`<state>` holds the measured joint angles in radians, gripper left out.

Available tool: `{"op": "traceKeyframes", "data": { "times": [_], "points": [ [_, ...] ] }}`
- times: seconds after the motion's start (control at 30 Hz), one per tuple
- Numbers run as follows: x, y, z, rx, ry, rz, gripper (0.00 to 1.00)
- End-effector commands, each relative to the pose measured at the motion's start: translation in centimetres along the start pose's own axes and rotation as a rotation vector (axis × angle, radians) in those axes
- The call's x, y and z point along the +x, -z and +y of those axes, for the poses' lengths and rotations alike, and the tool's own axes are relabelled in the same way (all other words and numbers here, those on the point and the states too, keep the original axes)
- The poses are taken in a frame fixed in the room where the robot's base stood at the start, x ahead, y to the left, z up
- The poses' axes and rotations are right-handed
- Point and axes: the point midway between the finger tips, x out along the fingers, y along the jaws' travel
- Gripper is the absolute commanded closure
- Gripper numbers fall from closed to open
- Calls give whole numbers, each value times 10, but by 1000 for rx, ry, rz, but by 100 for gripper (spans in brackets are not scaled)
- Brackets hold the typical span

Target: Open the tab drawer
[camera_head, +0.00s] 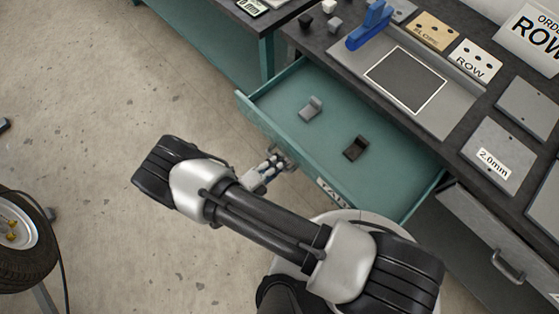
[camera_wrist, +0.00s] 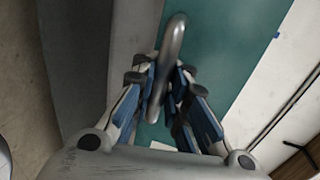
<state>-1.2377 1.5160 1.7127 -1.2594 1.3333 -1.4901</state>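The teal tab drawer (camera_head: 283,117) is pulled well out from under the bench in the head view. A label on its front is partly hidden by my arm. A light grey tab piece (camera_head: 311,108) and a dark brown one (camera_head: 355,148) lie inside it, apart from each other. My gripper (camera_head: 272,164) is at the drawer's front. In the wrist view, the metal drawer handle (camera_wrist: 174,40) runs between the blue-padded fingers of my gripper (camera_wrist: 164,78), which look shut on it.
The bench top above holds a blue stand (camera_head: 370,25), a grey plate with a dark panel (camera_head: 406,79) and several labelled plates. A second handled drawer (camera_head: 508,266) is closed at right. A wheel (camera_head: 20,240) stands at left. The floor before the drawer is clear at left.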

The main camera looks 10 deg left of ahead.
Motion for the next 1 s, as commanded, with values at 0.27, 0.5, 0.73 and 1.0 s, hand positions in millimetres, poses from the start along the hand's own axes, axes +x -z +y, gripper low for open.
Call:
{"op": "traceKeyframes", "data": {
  "times": [0.27, 0.5, 0.73, 1.0],
  "points": [
    [0, -1, -1, 2, 2, -2, 71],
    [0, -1, -1, 1, 1, -1, 68],
    [-10, -1, 0, 3, 0, -2, 68],
    [-64, -2, 0, 3, -1, -7, 68]
  ]
}}
